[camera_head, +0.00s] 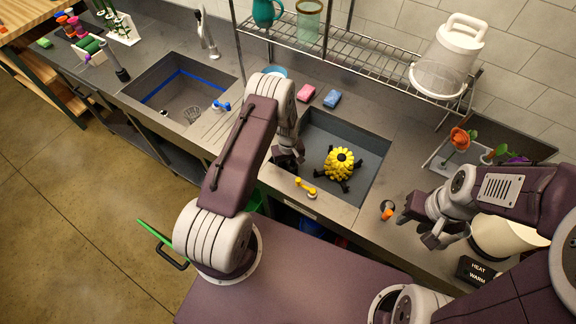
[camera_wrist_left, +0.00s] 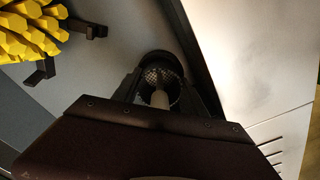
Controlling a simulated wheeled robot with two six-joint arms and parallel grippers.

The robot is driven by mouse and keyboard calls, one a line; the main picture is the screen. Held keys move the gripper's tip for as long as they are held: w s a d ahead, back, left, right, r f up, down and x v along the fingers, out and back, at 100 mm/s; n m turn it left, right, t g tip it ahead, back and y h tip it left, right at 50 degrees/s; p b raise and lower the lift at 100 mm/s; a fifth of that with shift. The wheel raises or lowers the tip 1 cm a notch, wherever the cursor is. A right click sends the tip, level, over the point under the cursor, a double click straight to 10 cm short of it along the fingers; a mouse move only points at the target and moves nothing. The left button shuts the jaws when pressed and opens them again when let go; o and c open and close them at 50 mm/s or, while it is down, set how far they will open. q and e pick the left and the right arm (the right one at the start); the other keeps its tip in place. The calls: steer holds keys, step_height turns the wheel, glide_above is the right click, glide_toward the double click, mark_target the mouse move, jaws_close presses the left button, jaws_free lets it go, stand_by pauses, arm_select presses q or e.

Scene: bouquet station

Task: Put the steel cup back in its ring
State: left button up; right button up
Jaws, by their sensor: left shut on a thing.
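A steel mesh cup (camera_wrist_left: 153,76) with a pale central post (camera_wrist_left: 160,98) shows between the fingers of my left gripper (camera_wrist_left: 165,92) in the left wrist view. The gripper is shut on the cup, apparently at this post. A dark round rim surrounds the mesh; I cannot tell whether this is the ring or whether the cup sits in it. In the head view my left gripper (camera_head: 287,163) reaches down at the left side of the right basin (camera_head: 368,138) and hides the cup. My right gripper (camera_head: 437,238) hangs over the counter at the right, its jaw state unclear.
A yellow spiky thing with black feet (camera_head: 342,164) stands in the right basin, close beside my left gripper. A yellow tap handle (camera_head: 305,187) is on the front ledge. Pink (camera_head: 306,92) and blue (camera_head: 332,98) sponges lie behind. The left basin (camera_head: 172,92) holds a wire strainer (camera_head: 192,114).

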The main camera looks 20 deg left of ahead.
arm_select(q)
steer(key=o, duration=1.5)
steer(key=shift+c, duration=0.2)
